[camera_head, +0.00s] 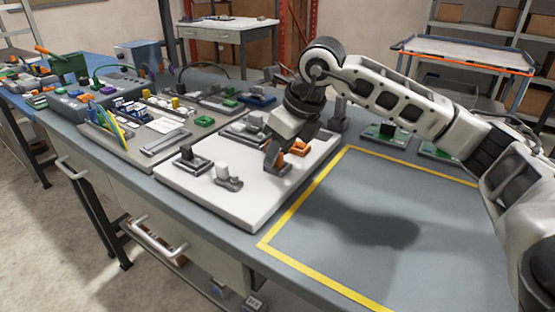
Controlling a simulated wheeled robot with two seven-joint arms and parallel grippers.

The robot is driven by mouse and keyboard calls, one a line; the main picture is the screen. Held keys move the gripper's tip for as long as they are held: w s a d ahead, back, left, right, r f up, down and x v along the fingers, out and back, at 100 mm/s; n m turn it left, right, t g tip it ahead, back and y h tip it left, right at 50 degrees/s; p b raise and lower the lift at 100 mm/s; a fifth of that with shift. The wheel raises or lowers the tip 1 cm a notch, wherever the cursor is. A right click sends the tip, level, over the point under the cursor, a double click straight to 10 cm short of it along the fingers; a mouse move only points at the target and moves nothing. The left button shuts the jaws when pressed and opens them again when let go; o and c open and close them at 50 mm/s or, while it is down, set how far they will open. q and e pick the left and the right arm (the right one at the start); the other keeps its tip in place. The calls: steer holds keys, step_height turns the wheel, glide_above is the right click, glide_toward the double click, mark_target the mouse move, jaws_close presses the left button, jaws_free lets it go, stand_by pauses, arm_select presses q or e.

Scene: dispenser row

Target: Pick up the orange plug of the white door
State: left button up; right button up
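The white door (255,212) lies flat on the blue-grey workbench as a thick white panel. Small grey and dark fittings stand on it. Orange plug pieces (299,148) show at its right part, partly hidden by my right gripper. My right gripper (284,152) reaches down from the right arm to the orange pieces. Its dark fingers are beside the orange. I cannot tell whether they touch it or close on it. My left gripper is not in view.
A yellow-taped area (355,240) right of the door is clear apart from the arm's shadow. Trays of small parts (150,135) fill the bench to the left. Green boards (385,135) lie behind the taped area.

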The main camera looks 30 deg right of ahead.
jaws_close()
steer(key=shift+r, duration=0.15)
steer(key=shift+r, duration=0.3)
step_height(320, 180, up, 2)
steer(key=shift+r, duration=0.15)
steer(key=s+a+r, duration=0.7)
steer(key=s+r, duration=0.3)
steer(key=s, duration=0.2)
